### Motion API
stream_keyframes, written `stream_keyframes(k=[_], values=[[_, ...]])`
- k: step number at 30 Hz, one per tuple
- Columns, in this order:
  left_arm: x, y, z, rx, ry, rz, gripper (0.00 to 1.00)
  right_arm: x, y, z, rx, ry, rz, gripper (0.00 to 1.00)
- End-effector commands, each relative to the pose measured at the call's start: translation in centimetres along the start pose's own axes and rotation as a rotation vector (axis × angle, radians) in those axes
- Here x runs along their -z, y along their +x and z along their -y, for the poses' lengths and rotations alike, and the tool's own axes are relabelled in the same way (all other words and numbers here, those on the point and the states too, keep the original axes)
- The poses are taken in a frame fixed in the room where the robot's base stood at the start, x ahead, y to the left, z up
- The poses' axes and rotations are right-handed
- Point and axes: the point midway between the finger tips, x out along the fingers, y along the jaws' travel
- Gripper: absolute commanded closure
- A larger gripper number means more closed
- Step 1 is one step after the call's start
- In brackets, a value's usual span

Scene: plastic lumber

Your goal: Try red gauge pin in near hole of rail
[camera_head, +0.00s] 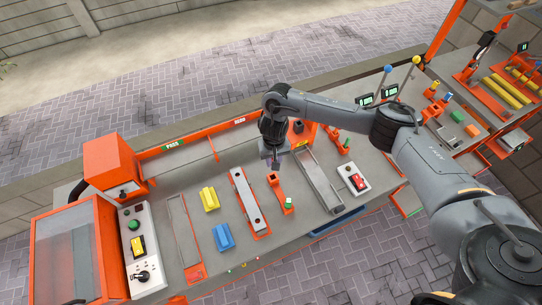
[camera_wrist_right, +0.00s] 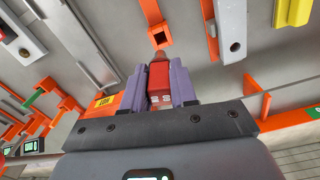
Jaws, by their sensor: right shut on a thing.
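My right gripper (camera_wrist_right: 159,86) is shut on the red gauge pin (camera_wrist_right: 159,78), gripped between two purple fingers. The pin points at the square orange socket (camera_wrist_right: 161,37) of a small holder. I cannot tell whether its tip is clear of the socket. In the head view the right gripper (camera_head: 273,160) hangs just behind this orange holder (camera_head: 277,188). The grey rail (camera_head: 246,196) lies left of it in an orange cradle, with a dark hole at each end. Both holes look empty. The rail's far end (camera_wrist_right: 234,28) shows in the wrist view. My left gripper is not in view.
Left of the rail are a yellow block (camera_head: 209,198) and a blue block (camera_head: 223,237). A grey channel (camera_head: 319,180) and a white box with a red button (camera_head: 356,182) lie to the right. A control panel (camera_head: 139,245) stands at the left end.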

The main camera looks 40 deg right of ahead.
Motion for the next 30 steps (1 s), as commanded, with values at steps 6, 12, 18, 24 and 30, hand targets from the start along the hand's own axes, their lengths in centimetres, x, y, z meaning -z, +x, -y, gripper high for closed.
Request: stream_keyframes(k=[6,12,18,24,30], values=[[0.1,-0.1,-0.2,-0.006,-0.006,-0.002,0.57,0.0,0.0,0.0,0.0,0.0,0.001,1.0],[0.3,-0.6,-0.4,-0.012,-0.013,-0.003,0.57,0.0,-0.2,0.1,0.0,0.001,0.001,1.0],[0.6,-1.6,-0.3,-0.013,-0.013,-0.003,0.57,-0.1,0.0,0.0,-0.001,0.002,0.003,1.0],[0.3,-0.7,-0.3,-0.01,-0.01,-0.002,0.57,-0.1,1.9,0.0,0.0,0.003,0.002,1.0],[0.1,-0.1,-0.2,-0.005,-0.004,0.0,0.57,-0.1,3.5,0.1,0.0,0.004,0.001,1.0]])
